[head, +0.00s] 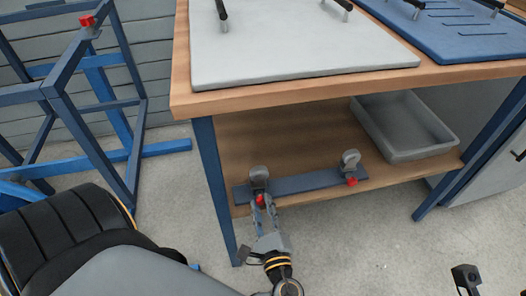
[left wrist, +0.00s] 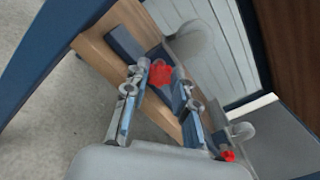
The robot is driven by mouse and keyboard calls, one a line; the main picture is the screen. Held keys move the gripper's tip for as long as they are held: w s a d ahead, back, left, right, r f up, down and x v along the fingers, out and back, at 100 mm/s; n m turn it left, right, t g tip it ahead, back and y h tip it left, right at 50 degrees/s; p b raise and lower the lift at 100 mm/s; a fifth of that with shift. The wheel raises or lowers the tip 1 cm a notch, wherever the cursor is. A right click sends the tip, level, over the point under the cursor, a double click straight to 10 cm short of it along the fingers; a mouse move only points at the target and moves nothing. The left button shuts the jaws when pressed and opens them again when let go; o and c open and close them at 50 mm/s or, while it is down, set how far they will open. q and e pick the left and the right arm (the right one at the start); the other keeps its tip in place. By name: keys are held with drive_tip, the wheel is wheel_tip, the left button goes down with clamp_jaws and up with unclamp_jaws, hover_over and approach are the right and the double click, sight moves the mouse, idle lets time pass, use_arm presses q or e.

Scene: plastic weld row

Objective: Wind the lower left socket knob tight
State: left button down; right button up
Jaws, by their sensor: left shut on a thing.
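The lower left socket knob (head: 260,199) is small and red, on the front of the left grey socket on a blue strip (head: 305,183) along the lower shelf's front edge. My left gripper (head: 264,203) reaches up to it from below and is shut on it. In the left wrist view the red knob (left wrist: 160,73) sits between the two fingertips, with the grey socket (left wrist: 193,45) behind it. The knob's turn angle cannot be read. A dark piece (head: 466,278) at the bottom right may be part of my right gripper; its fingers cannot be made out.
A second socket with a red knob (head: 352,181) is to the right on the same strip. A grey tray (head: 408,155) stands on the wooden shelf (head: 290,140). A blue table leg (head: 215,190) is close left of my gripper. A blue frame (head: 125,160) stands at left.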

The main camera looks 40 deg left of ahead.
idle(0.3)
use_arm(q)
drive_tip(key=c, duration=1.3)
unclamp_jaws()
drive_tip(key=shift+o, duration=1.1)
drive_tip(key=shift+f, duration=0.1)
